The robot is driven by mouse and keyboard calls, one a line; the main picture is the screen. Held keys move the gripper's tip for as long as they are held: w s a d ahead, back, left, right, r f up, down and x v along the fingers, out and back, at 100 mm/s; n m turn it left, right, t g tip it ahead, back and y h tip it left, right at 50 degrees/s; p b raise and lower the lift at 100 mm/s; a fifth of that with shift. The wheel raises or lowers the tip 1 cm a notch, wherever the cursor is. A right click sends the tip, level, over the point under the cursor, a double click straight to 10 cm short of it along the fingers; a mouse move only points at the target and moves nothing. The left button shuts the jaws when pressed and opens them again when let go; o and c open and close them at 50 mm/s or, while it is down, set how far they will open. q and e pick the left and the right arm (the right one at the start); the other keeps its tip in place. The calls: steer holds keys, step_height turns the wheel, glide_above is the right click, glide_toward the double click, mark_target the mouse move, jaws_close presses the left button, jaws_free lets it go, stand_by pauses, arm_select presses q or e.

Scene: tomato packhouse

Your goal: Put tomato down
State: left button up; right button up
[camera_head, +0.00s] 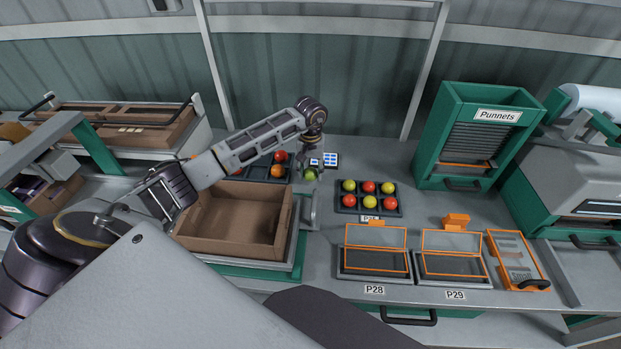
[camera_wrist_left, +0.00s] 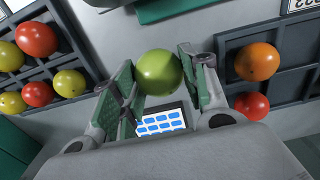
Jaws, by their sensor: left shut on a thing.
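My left gripper (camera_head: 311,165) is shut on a yellow-green tomato (camera_head: 310,174), which also shows between the green finger pads in the left wrist view (camera_wrist_left: 159,72). The gripper is over the bench, between two dark trays. The right-hand tray (camera_head: 372,213) holds several red and yellow tomatoes. The left-hand tray (camera_head: 255,178), partly hidden by my left arm, holds an orange and a red tomato and has empty cells (camera_wrist_left: 297,42). I cannot tell whether the held tomato touches the surface below it. My right gripper is not in view.
A small screen with blue buttons (camera_head: 324,159) lies close behind the gripper. An open cardboard box (camera_head: 235,248) stands in front of the left-hand tray. Two orange-framed stations (camera_head: 375,279) and (camera_head: 453,281) are at the front right. A green punnet dispenser (camera_head: 437,128) stands at the back right.

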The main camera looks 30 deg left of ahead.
mark_target(311, 177)
arm_select(q)
steer(key=shift+f+b, duration=0.35)
steer(key=shift+f, duration=1)
steer(key=shift+f+b, duration=0.35)
steer(key=shift+f, duration=0.1)
steer(key=o, duration=0.7)
steer(key=shift+o, duration=0.2)
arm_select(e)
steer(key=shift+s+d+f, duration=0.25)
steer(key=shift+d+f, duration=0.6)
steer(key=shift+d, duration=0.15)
arm_select(q)
steer(key=shift+r, duration=0.2)
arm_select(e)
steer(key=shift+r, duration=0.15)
